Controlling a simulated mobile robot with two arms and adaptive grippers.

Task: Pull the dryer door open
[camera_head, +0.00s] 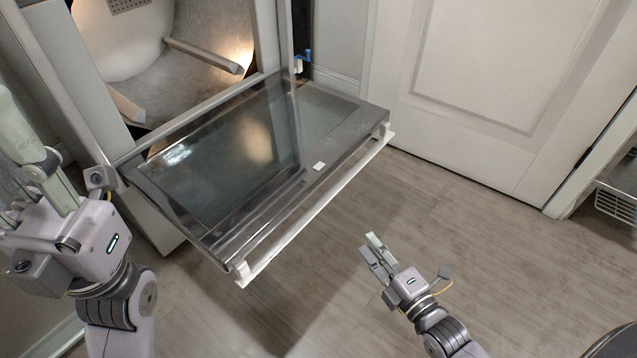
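The dryer door (240,150) is folded down and lies about level, with its glass panel facing up. Its long handle bar (325,205) runs along the outer edge. The dryer drum (200,85) shows lit through the opening behind the door. My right gripper (372,248) is below and to the right of the handle, apart from it; its fingers look close together with nothing seen between them. My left gripper (30,160) is at the left edge beside the dryer front, partly cut off, and its fingertips are not clear.
A white panelled door (490,70) stands behind on the right. The wood-look floor (480,230) is clear around my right gripper. A wire rack (615,205) is at the right edge, and a dark rounded object (615,345) is at the bottom right corner.

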